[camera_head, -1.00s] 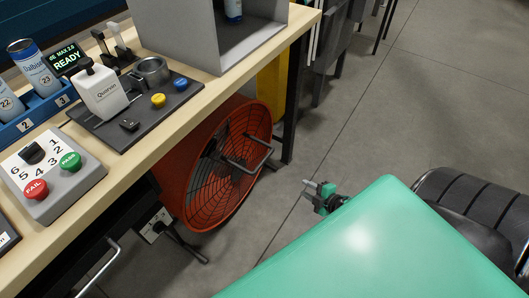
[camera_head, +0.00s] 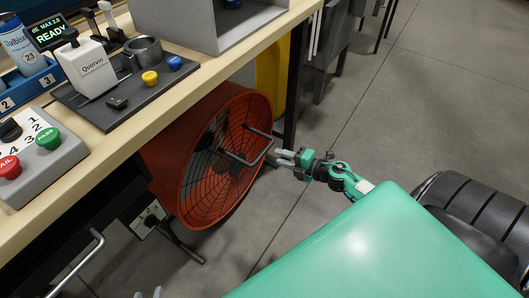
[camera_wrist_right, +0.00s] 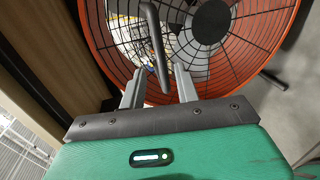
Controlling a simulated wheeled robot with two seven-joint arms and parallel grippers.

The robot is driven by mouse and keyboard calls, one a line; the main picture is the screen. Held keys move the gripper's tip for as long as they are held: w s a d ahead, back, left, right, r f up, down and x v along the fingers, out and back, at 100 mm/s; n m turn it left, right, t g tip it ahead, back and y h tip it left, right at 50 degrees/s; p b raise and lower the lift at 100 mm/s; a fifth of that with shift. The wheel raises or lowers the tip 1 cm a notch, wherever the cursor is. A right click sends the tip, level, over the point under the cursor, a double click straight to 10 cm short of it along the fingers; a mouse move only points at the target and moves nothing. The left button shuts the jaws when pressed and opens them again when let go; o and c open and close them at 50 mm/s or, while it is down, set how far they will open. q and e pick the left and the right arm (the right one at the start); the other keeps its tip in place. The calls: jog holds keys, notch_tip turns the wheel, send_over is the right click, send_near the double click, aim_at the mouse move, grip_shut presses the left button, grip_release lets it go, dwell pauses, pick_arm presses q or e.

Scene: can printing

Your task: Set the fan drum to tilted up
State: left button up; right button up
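The fan drum (camera_head: 165,165) is orange with a black wire grille and stands under the workbench, its round face turned toward the floor space at right. A grey bar handle (camera_head: 238,158) sticks out from its face. My right gripper (camera_head: 277,157) is at the handle's outer end. In the right wrist view, the handle (camera_wrist_right: 155,45) reaches between the open fingers of this gripper (camera_wrist_right: 159,88), with gaps on both sides. The drum's exact tilt is hard to judge. Two pale fingertips of my left gripper (camera_head: 149,294) show apart at the bottom edge; the rest is cut off.
The wooden workbench (camera_head: 190,95) overhangs the drum, with a button box (camera_head: 45,165) and a printing station (camera_head: 130,85) on top. A black bench leg (camera_head: 296,80) stands behind the drum. A stand leg (camera_head: 185,245) reaches onto the floor. Open floor (camera_head: 430,110) lies to the right.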

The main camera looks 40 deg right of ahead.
aim_at(264, 150)
jog(key=x, duration=0.7)
jog(key=shift+w+a, duration=0.15)
jog(key=shift+w, duration=0.2)
grip_shut()
